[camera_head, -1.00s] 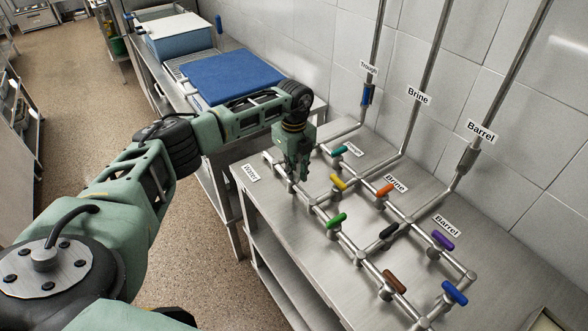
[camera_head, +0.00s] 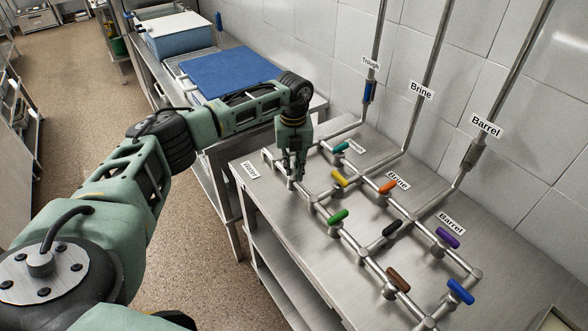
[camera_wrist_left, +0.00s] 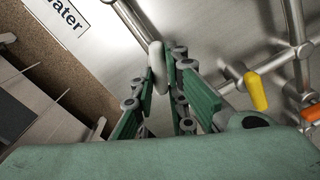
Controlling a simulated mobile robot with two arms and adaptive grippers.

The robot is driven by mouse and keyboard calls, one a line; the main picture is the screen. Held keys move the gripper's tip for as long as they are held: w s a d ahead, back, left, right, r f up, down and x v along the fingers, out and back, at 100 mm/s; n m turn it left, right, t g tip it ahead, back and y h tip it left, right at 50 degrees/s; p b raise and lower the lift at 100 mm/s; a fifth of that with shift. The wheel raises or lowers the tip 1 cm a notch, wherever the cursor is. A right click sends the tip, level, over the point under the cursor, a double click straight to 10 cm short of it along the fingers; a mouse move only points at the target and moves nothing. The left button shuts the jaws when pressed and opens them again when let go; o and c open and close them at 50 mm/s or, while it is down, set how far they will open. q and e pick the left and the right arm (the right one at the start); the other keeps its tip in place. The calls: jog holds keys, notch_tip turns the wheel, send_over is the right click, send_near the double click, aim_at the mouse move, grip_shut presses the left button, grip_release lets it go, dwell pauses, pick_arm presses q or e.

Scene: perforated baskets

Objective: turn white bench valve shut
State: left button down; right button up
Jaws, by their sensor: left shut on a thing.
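The white bench valve handle (camera_wrist_left: 155,56) shows in the left wrist view as a pale rounded lever on the pipe near the "Water" label (camera_wrist_left: 65,14). My left gripper (camera_head: 296,172) points down over the pipework at the far left end of the bench. Its fingers (camera_wrist_left: 160,72) are closed around the white handle. In the head view the fingers hide the handle. The handle's angle against its pipe is hard to tell. My right gripper is not in view.
The yellow valve (camera_head: 340,179) is the nearest on the right. Teal (camera_head: 340,148), orange (camera_head: 386,188), green (camera_head: 337,216) and several other coloured valves sit along the steel bench (camera_head: 290,265). Pipes rise along the tiled wall. A blue board (camera_head: 230,80) lies behind the arm.

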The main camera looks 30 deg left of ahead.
pick_arm(q)
jog(key=m+b, duration=0.1)
jog(key=m, duration=0.2)
jog(key=m+b, duration=0.1)
jog(key=m, duration=0.2)
jog(key=shift+a+m+b, duration=0.2)
jog(key=shift+m+b, duration=0.1)
jog(key=shift+b, duration=0.05)
jog(key=m+b, duration=0.1)
jog(key=m, duration=0.2)
jog(key=shift+a, duration=0.1)
jog(key=shift+r+m+b, duration=0.1)
jog(key=shift+m+b, duration=0.35)
jog(key=shift+m, duration=0.95)
jog(key=c, duration=1.7)
grip_release()
jog(key=shift+c, duration=0.2)
notch_tip(320, 180, up, 12)
